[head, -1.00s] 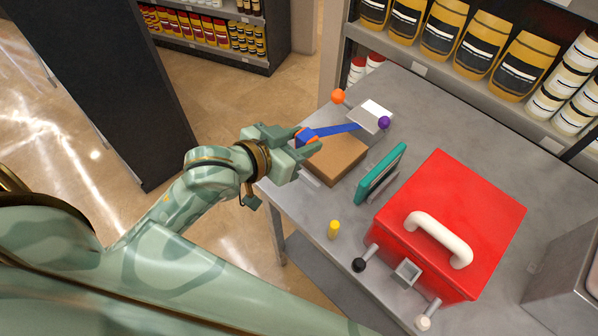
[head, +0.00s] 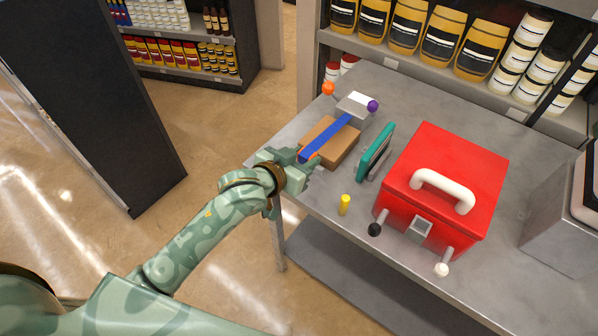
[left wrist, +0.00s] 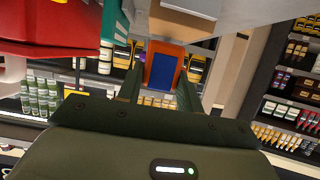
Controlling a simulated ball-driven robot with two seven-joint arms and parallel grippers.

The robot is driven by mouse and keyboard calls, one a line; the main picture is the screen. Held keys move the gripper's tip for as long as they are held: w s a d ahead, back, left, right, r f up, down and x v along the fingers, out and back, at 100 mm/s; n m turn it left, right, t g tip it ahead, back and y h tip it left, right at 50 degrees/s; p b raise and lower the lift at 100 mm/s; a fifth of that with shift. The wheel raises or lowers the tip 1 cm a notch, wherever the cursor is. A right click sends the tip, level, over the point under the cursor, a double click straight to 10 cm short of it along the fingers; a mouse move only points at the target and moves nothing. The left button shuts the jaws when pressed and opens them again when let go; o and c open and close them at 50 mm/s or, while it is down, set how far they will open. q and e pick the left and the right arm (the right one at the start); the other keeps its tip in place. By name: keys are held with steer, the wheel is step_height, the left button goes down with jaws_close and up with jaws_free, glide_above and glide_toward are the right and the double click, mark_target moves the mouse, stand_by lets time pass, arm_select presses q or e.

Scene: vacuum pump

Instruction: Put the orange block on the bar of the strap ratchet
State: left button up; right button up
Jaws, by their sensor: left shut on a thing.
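The strap ratchet (head: 352,105) is a grey device with a pale top at the back of the table. An orange ball (head: 328,88) and a purple ball (head: 373,106) stick out at its sides. My right gripper is not in view.
The brown box (head: 343,151) lies under the strap. A teal panel (head: 376,150) stands to its right, then a red case (head: 445,170) with a white handle. A small yellow cylinder (head: 344,204) stands near the front edge. Loaded shelves are behind the grey table (head: 420,100).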

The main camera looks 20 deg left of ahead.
mark_target(300, 161)
arm_select(q)
steer(key=w+f, duration=0.1)
steer(key=w+a+f+b, duration=0.1)
steer(key=f, duration=0.1)
steer(key=w+f, duration=0.1)
steer(key=f, duration=0.1)
steer(key=shift+w+a+f+b, duration=0.2)
steer(key=shift+a+b, duration=0.15)
steer(key=shift+b, duration=0.05)
step_height(300, 161, down, 3)
steer(key=shift+a+f+b, duration=0.1)
steer(key=shift+f+b, duration=0.1)
steer(key=shift+b, duration=0.55)
steer(key=shift+w+r, duration=0.1)
steer(key=shift+r, duration=0.05)
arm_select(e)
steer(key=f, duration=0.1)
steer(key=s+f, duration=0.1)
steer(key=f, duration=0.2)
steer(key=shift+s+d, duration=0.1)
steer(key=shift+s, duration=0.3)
arm_select(q)
steer(key=o, duration=1)
